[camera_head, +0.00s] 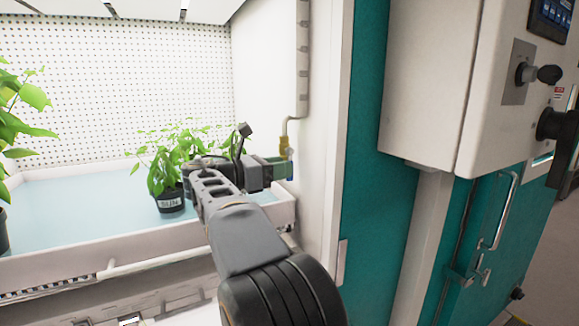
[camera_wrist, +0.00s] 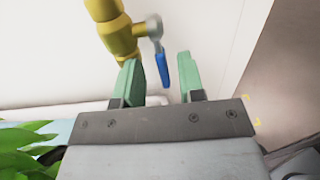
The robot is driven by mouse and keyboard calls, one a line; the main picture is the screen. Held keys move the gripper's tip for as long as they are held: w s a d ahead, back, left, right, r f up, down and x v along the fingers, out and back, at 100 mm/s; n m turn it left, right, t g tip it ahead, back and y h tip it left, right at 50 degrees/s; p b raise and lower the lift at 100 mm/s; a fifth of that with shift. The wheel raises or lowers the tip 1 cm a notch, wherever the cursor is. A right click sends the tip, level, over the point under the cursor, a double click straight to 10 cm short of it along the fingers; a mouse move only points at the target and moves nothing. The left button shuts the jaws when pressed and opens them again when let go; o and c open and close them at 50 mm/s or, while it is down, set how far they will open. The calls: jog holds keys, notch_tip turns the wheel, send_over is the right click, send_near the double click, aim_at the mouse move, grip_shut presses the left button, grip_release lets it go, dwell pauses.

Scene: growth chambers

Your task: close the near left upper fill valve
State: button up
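The fill valve is a brass fitting (camera_head: 285,145) on a pipe at the chamber's right inner wall. In the wrist view its yellow brass body (camera_wrist: 119,36) is at the upper middle, with a silver lever and a blue handle (camera_wrist: 162,70) hanging down from it. My gripper (camera_head: 277,168) is just below the brass fitting in the head view. In the wrist view my gripper (camera_wrist: 159,78) is open with green fingertips apart. The blue handle appears between them, closer to the right finger, with no clear contact.
A potted plant (camera_head: 171,199) stands in the white tray (camera_head: 120,252) left of my gripper, its leaves near my wrist. Another plant (camera_head: 18,128) is at the far left. The teal door frame (camera_head: 340,220) and a white control box (camera_head: 430,75) stand close on the right.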

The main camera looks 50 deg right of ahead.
jog(key=shift+x, duration=1.35)
jog(key=shift+c, duration=0.3)
grip_shut()
